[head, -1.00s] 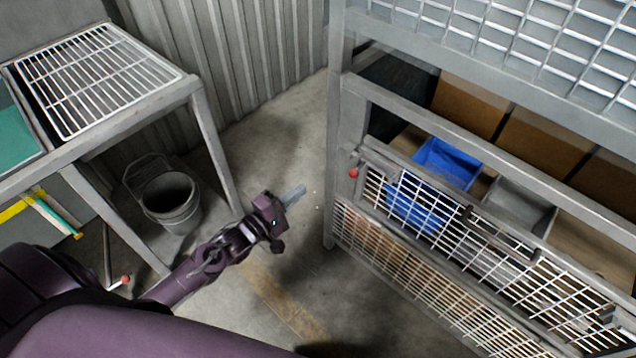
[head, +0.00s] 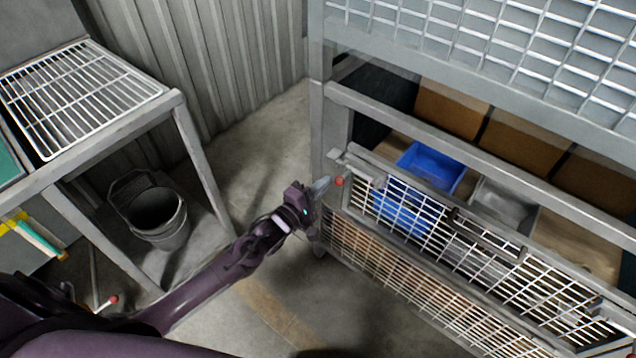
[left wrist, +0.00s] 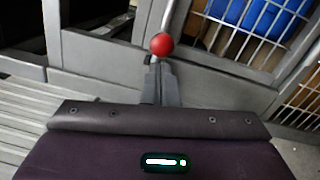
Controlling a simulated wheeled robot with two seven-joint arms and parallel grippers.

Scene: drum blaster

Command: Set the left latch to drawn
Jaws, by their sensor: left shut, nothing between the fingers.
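The left latch (head: 339,181) shows as a red ball knob on a metal rod at the left end of the mesh gate (head: 430,222). In the left wrist view the red knob (left wrist: 161,44) sits just beyond the fingertips, with its rod running up behind it. My left gripper (head: 322,186) is shut and empty, its fingertips right beside the knob. In the left wrist view the shut fingers (left wrist: 158,72) point at the knob. Whether they touch it I cannot tell. My right gripper is not in view.
Behind the gate are a blue bin (head: 432,167), a grey bin (head: 503,203) and cardboard boxes (head: 450,110). A bucket (head: 155,212) stands under a rack-topped table (head: 85,95) at left. A dark handle (head: 487,236) is on the gate's top. Open floor lies between table and cage.

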